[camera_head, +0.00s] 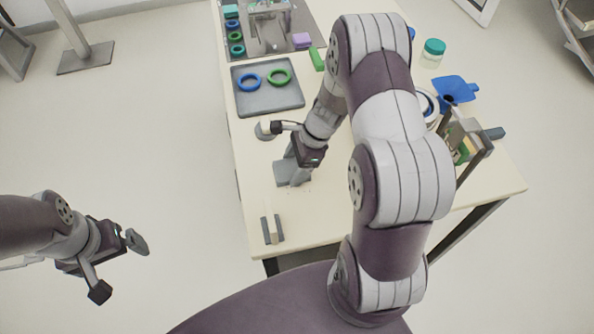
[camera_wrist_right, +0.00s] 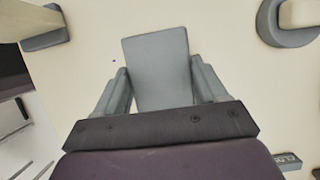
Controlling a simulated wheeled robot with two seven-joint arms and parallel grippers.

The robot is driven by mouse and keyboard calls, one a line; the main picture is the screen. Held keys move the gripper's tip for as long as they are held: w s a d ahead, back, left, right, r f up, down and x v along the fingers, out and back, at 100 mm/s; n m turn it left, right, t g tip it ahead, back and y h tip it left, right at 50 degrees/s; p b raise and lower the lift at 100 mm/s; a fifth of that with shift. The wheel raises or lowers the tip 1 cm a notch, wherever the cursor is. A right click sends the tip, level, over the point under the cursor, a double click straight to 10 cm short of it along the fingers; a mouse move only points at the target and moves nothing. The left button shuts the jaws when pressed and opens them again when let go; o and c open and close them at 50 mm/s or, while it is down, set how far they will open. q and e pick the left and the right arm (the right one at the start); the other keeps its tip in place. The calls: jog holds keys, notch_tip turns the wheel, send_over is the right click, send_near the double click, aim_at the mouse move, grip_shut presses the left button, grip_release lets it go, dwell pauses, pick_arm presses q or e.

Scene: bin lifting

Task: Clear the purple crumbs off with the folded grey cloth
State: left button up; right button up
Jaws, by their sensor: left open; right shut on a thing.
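The folded grey cloth (camera_head: 284,171) is on the cream table, near its left side. My right gripper (camera_head: 298,174) is shut on it and points down. In the right wrist view the cloth (camera_wrist_right: 157,62) is a flat grey rectangle between the two fingers of my right gripper (camera_wrist_right: 160,85). One tiny dark speck (camera_wrist_right: 113,60) lies on the table left of the cloth, perhaps a crumb; its colour is too small to tell. Other crumbs cannot be made out clearly. My left gripper (camera_head: 119,266) is open and empty, off the table at the left.
A dark tray (camera_head: 268,103) holds a blue and a green ring behind the cloth. A small holder with grey sides (camera_head: 272,230) stands near the front edge. A blue funnel-like piece (camera_head: 456,89), a teal-lidded jar (camera_head: 432,53) and a rack are at the right.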

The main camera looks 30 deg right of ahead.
aim_at(296, 198)
jog(key=shift+w+d, duration=0.1)
jog(key=shift+w, duration=0.25)
jog(key=w, duration=0.1)
jog(key=w+p, duration=0.1)
jog(key=w, duration=0.1)
jog(key=shift+w+d, duration=0.1)
jog(key=shift+d, duration=0.3)
jog(key=shift+f, duration=0.15)
jog(key=shift+s+a+b, duration=0.15)
jog(key=shift+s+a, duration=0.1)
jog(key=shift+s, duration=0.7)
jog(key=shift+s+a+b, duration=0.15)
jog(key=shift+s+a, duration=0.05)
jog(key=shift+s, duration=0.7)
jog(key=shift+s+a+b, duration=0.25)
jog(key=shift+s+b, duration=0.05)
jog(key=shift+s, duration=0.85)
jog(key=shift+s+a, duration=0.15)
jog(key=shift+s, duration=0.4)
jog(key=shift+s+a+b, duration=0.1)
jog(key=shift+s+b, duration=0.2)
jog(key=shift+s, duration=0.2)
jog(key=shift+s+a+b, duration=0.15)
jog(key=shift+s+a, duration=0.05)
jog(key=shift+s, duration=0.45)
jog(key=shift+s+a+b, duration=0.15)
jog(key=shift+s+a, duration=0.05)
jog(key=shift+s, duration=0.45)
